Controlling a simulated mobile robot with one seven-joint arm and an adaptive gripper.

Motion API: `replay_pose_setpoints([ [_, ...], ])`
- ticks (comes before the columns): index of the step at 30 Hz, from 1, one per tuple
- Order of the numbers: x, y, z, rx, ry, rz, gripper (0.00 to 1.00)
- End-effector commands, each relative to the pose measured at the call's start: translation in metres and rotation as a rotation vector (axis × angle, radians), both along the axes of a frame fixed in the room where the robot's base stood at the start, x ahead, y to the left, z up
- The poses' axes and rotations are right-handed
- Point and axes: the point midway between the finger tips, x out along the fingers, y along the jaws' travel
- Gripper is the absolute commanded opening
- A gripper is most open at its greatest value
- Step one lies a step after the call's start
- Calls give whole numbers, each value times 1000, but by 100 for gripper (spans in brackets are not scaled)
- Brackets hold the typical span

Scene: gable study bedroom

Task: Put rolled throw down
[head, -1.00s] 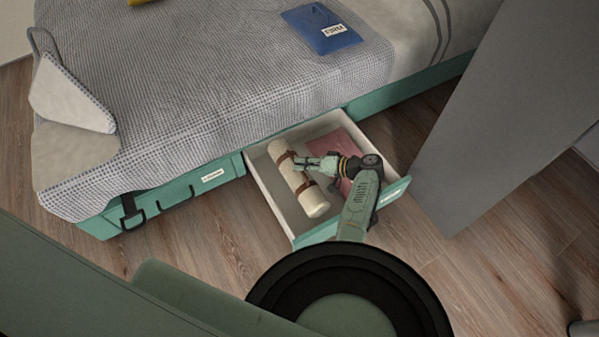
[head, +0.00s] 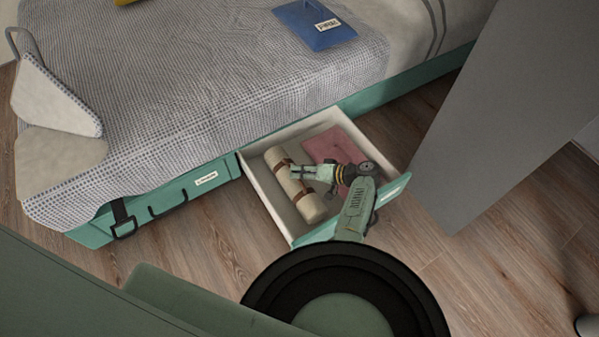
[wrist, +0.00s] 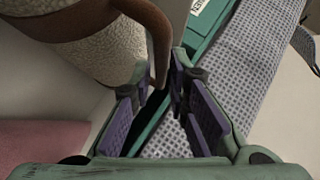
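The rolled throw (head: 311,208) is a cream roll with brown straps. It lies lengthwise inside the open drawer (head: 264,189), in its left part. Whether it touches the drawer floor is hard to tell. My gripper (head: 294,173) is over the middle of the roll. In the wrist view the roll (wrist: 95,55) is at upper left, and its brown strap handle (wrist: 160,50) runs down between the purple-padded fingertips of my gripper (wrist: 160,78). The fingers are close together around the handle, with only a narrow gap beside it.
A pink folded cloth (head: 325,147) lies at the back right of the drawer. The bed (head: 200,90) stands behind, with a blue packet (head: 318,30) on it. A grey panel (head: 500,110) rises on the right. Wood floor (head: 190,240) is free at front left.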

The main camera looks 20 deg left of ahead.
Motion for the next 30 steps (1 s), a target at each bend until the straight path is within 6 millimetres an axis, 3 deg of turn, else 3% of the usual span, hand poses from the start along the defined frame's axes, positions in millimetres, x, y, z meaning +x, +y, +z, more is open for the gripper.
replay_pose_setpoints([
  [5,0,0,0,0,0,0,29],
  [16,0,0,6,0,0,0,29],
  [30,5,-84,39,0,-1,-3,29],
])
